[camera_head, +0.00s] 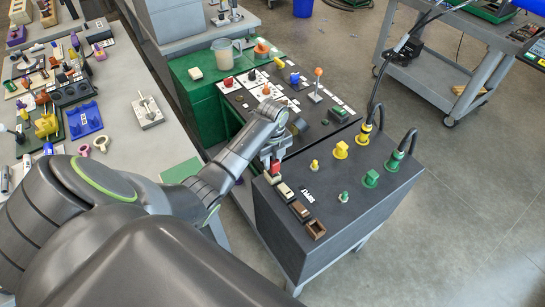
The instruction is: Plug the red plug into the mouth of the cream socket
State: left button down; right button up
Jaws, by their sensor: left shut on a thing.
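The cream socket (285,191) is in the row along the box's left edge, just below and right of the plug. The plug is very close to the row; whether it touches a socket I cannot tell. The cream socket's mouth is too small to make out. My right gripper is not in view.
Brown sockets (300,211) continue the row toward the front. Yellow fittings (341,150) and green fittings (370,178) stand on the box (345,205), with black cables at its back. A green cabinet with a control panel stands behind. A cluttered grey table (130,150) lies left.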

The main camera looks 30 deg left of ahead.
pick_arm(q)
jog(key=shift+f+b, duration=0.5)
jog(key=shift+f, duration=0.5)
jog(key=c, duration=1)
grip_release()
notch_tip(320, 180, up, 9)
jog(key=shift+f+b, duration=0.2)
jog(key=shift+b, duration=0.35)
notch_tip(320, 180, up, 9)
jog(key=p, duration=0.8)
jog(key=shift+f, duration=0.15)
